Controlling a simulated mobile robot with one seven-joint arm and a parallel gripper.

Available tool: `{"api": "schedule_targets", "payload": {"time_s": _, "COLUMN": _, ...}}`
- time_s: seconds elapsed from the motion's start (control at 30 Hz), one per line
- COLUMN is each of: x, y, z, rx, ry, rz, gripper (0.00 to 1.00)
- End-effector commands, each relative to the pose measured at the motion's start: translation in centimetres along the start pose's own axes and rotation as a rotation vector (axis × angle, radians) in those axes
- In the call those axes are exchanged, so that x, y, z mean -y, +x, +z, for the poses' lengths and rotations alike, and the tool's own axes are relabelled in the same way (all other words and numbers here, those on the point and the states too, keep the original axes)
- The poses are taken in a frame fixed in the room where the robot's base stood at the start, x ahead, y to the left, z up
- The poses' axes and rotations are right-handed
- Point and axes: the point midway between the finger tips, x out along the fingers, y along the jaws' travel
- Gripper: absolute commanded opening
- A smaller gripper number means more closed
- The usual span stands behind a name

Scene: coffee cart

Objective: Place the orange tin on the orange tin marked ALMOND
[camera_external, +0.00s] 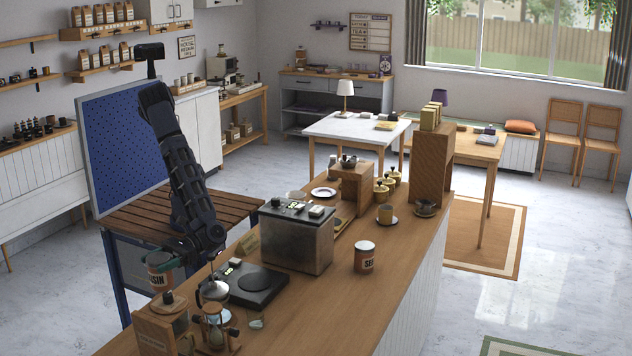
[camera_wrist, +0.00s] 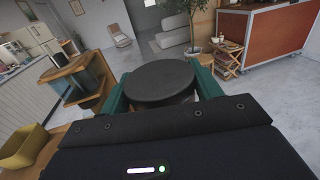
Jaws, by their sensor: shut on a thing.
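My gripper (camera_external: 161,262) is at the left end of the wooden counter, with its green fingers shut around a tin (camera_external: 160,278). The tin has an orange body and lettering that ends in "SIN". In the wrist view my gripper (camera_wrist: 160,92) has a finger on each side of the tin's round dark lid (camera_wrist: 160,78). I cannot read ALMOND on any tin in view.
Near my gripper stand a lidded jar (camera_external: 169,308), a wooden box (camera_external: 154,333), an hourglass (camera_external: 213,328), a kettle (camera_external: 214,291) and a flat black scale (camera_external: 250,285). The metal machine (camera_external: 297,238) stands mid-counter. The counter's front (camera_external: 335,315) is clear.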

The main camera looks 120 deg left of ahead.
Motion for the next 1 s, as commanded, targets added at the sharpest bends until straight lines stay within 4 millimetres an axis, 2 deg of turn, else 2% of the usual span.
{"api": "schedule_targets", "payload": {"time_s": 0.33, "x": 0.0, "y": 0.0, "z": -3.5, "rx": -0.001, "ry": -0.001, "rz": -0.001, "gripper": 0.29}}
{"api": "schedule_targets", "payload": {"time_s": 0.73, "x": 0.0, "y": 0.0, "z": -4.0, "rx": 0.001, "ry": 0.000, "rz": 0.000, "gripper": 0.29}}
{"api": "schedule_targets", "payload": {"time_s": 0.77, "x": 0.0, "y": 0.0, "z": -4.0, "rx": 0.000, "ry": 0.000, "rz": 0.000, "gripper": 0.69}}
{"api": "schedule_targets", "payload": {"time_s": 0.8, "x": 0.0, "y": 0.0, "z": -4.0, "rx": 0.000, "ry": 0.000, "rz": 0.000, "gripper": 0.77}}
{"api": "schedule_targets", "payload": {"time_s": 0.87, "x": 0.0, "y": 0.0, "z": -4.0, "rx": 0.000, "ry": 0.000, "rz": 0.000, "gripper": 0.85}}
{"api": "schedule_targets", "payload": {"time_s": 1.0, "x": 0.0, "y": 0.0, "z": -4.0, "rx": 0.000, "ry": 0.000, "rz": 0.000, "gripper": 0.85}}
